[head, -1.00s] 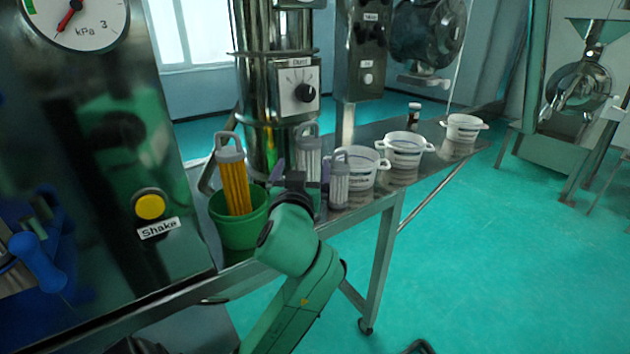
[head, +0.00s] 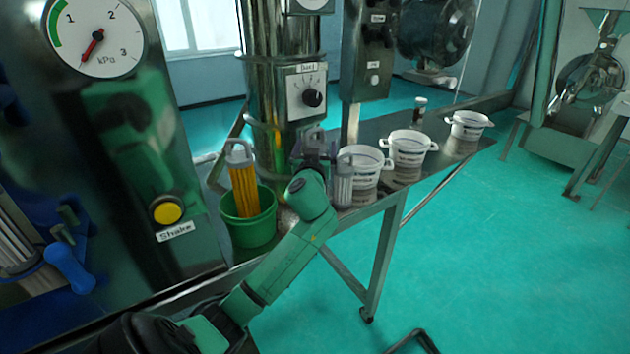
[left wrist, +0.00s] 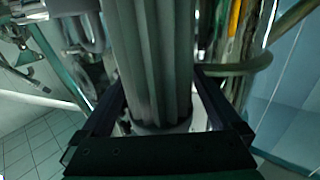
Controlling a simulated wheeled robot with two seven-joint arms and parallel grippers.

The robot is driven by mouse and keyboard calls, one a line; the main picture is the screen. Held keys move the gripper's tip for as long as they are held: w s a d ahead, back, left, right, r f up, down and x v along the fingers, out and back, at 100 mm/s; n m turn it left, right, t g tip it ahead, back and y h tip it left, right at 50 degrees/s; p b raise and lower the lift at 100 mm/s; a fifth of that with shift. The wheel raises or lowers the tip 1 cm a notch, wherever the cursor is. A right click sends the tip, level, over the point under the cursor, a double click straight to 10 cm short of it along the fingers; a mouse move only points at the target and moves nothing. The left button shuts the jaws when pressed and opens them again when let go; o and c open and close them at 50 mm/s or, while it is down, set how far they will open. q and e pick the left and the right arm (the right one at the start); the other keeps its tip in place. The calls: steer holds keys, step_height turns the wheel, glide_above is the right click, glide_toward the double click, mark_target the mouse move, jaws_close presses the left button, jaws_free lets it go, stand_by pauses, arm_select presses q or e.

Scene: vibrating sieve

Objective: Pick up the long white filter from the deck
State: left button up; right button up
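The long white filter (left wrist: 150,55) looks pale grey and pleated, and fills the middle of the left wrist view. In the head view it stands upright on the deck behind my left gripper (head: 315,152), which hides most of it. My left gripper also shows in the left wrist view (left wrist: 158,85), with one dark finger on each side of the filter, close against its sides. Whether the fingers press on it is unclear. A shorter grey filter (head: 343,182) stands just right of the gripper.
A green bucket (head: 250,228) with a yellow filter (head: 244,188) stands left of the gripper. Several white tubs, the nearest one (head: 365,168), line the deck (head: 378,198) to the right. A steel column (head: 283,85) rises behind. Open floor lies to the right.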

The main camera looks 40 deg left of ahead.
arm_select(q)
jaws_close()
